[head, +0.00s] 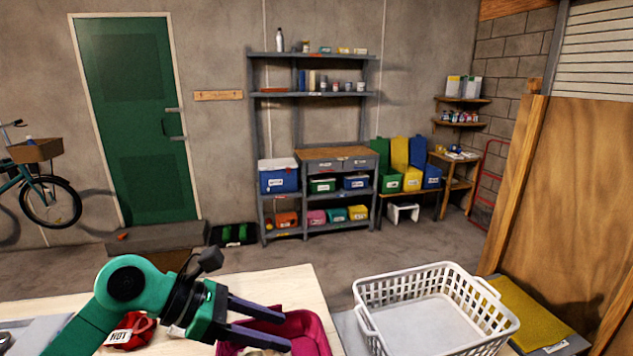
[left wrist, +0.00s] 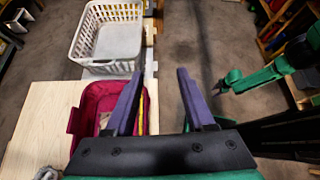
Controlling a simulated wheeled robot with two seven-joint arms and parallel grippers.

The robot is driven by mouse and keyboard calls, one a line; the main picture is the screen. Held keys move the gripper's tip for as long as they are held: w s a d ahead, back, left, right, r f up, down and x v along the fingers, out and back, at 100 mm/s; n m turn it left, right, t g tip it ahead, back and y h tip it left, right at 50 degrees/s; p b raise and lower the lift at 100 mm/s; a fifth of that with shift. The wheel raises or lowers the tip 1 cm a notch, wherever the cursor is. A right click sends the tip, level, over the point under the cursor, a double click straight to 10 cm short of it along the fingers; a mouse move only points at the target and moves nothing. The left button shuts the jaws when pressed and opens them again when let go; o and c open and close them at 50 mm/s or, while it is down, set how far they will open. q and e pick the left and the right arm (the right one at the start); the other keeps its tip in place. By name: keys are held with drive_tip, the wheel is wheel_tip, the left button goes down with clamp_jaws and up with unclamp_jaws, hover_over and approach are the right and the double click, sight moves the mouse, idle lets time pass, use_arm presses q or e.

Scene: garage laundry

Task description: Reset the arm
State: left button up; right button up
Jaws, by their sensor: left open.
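My left gripper (head: 287,330) reaches in from the left in the head view, over a magenta bin (head: 312,325). Its two dark fingers are apart with nothing between them. In the left wrist view the open fingers (left wrist: 160,73) point ahead, with the magenta bin (left wrist: 92,97) just to their left. My right arm (left wrist: 268,68) shows at the right of the left wrist view, clear of the table. Its gripper (left wrist: 220,87) is small and dark there, so its jaws are unclear.
A white basket (head: 425,315) stands right of the bin and is empty. A pale table (head: 60,310) carries a red item (head: 130,333) labelled "HOT". Shelves (head: 315,93), a green door (head: 135,120) and a wooden panel (head: 570,200) stand beyond. The floor between is open.

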use_arm(q)
drive_tip(key=d+r+n+t+h, duration=0.45)
drive_tip(key=r+n+h, duration=0.2)
drive_tip(key=r, duration=0.25)
drive_tip(key=w+a+r+n+t+y, duration=0.4)
drive_tip(key=a+n+t, duration=0.3)
drive_tip(key=n+t, duration=0.6)
drive_tip(key=w+a+f+n+g+y, duration=0.1)
drive_tip(key=a+f+n+g+y, duration=0.1)
drive_tip(key=a+f+n+y, duration=0.65)
drive_tip(key=w+a+f+n+g+y, duration=0.2)
drive_tip(key=a+f+n+y, duration=0.35)
drive_tip(key=f+n, duration=0.55)
drive_tip(key=s+f+n+g, duration=0.9)
drive_tip(key=s+f+g, duration=0.3)
drive_tip(key=s+f, duration=0.7)
wheel_tip(320, 180, down, 27)
drive_tip(key=s+g+b, duration=0.2)
drive_tip(key=s+b, duration=0.1)
drive_tip(key=b, duration=0.2)
drive_tip(key=s+a+f+b, duration=0.2)
drive_tip(key=s+f+b, duration=0.3)
drive_tip(key=s+f, duration=1.2)
wheel_tip(320, 180, down, 4)
drive_tip(key=shift+s+a+r+g, duration=0.15)
drive_tip(key=shift+g, duration=0.3)
use_arm(e)
wheel_tip(320, 180, down, 10)
drive_tip(key=s, duration=0.1)
